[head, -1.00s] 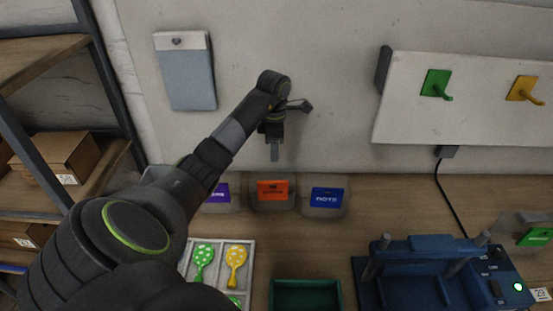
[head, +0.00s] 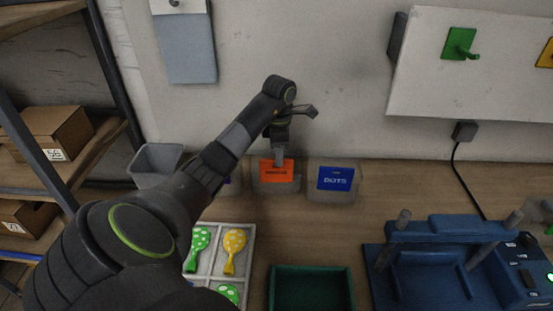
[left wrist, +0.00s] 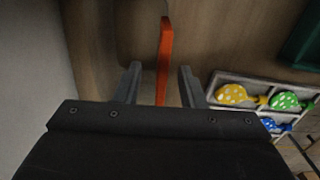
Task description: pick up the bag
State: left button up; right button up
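A holder with an orange card (head: 277,172) stands on the table against the wall. The orange card also shows edge-on in the left wrist view (left wrist: 164,55). Another grey holder with a blue card (head: 335,179) stands to its right. My left gripper (head: 281,154) points down over the orange card. In the left wrist view, the fingers of my left gripper (left wrist: 158,82) are open on either side of the orange card, with gaps visible. My right gripper is not in view. A pale grey-blue bag-like sheet (head: 189,50) hangs from a hook on the wall.
A white tray of dotted balloons (head: 217,263), a green tray (head: 311,288) and a blue machine (head: 447,230) occupy the table front. A grey bin (head: 157,164) stands left of the holders. Shelves with boxes (head: 57,135) stand left. Wood behind the trays is clear.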

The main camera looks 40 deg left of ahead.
pick_arm(q)
jog(key=shift+s+f+b, duration=0.1)
jog(key=shift+f+b, duration=0.35)
jog(key=shift+f, duration=0.2)
notch_tip(320, 180, down, 4)
jog(key=shift+s+r+b, duration=0.15)
jog(key=shift+r+b, duration=0.05)
jog(key=shift+b, duration=0.8)
jog(key=shift+f, duration=0.25)
grip_shut()
